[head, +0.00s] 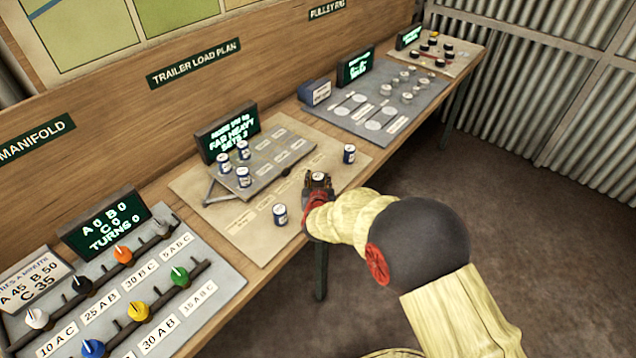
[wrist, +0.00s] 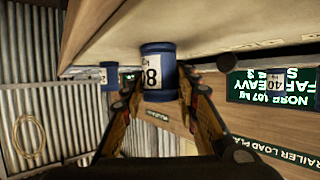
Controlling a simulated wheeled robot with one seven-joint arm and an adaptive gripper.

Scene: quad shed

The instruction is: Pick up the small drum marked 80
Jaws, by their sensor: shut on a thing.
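The small drum marked 80 (wrist: 152,72) is blue with a white label and sits between my fingers in the wrist view, which shows the scene upside down. My gripper (wrist: 157,95) is shut on its sides. In the head view my gripper (head: 318,188) is at the front edge of the beige board (head: 258,236), and only the pale top of the held drum (head: 319,176) shows. The drum's base is at or very close to the board; I cannot tell whether it touches.
Similar drums stand on the board at the left (head: 280,214) and right (head: 349,154). Several more stand on a raised grey plate (head: 270,160), before a green-lettered display (head: 228,134). A grey valve panel (head: 205,262) lies left; a grey panel with discs (head: 392,98) lies right.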

